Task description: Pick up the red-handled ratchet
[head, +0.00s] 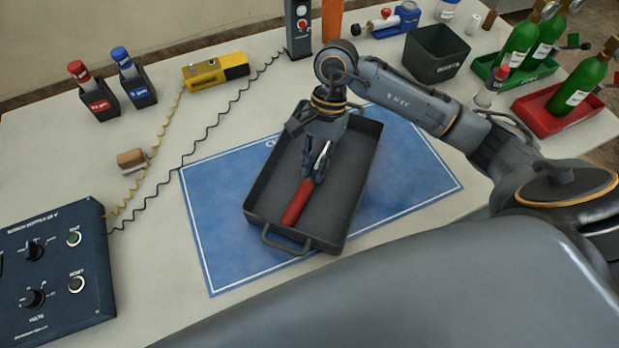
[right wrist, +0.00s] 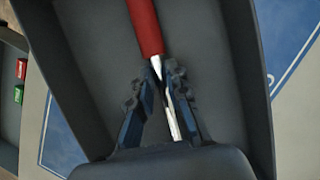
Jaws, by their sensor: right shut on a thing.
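The red-handled ratchet (head: 297,203) lies in a dark grey tray (head: 338,215) on a blue mat. Its red handle points toward the tray's near end, and its metal shaft runs up to my right gripper (head: 317,176). In the right wrist view the red handle (right wrist: 146,28) is at the top and the silver shaft passes between the two fingers of my right gripper (right wrist: 160,85). The fingers are shut on the shaft, just behind the handle. The ratchet's head is hidden by the gripper. I cannot tell whether the ratchet touches the tray floor. My left gripper is not in view.
The tray walls and a near handle (head: 286,243) surround the ratchet. A control box (head: 52,270) stands at the left, with coiled cables running from it. Green bottles (head: 578,86) in trays and a dark bin (head: 436,55) stand at the right. The blue mat (head: 225,255) is otherwise clear.

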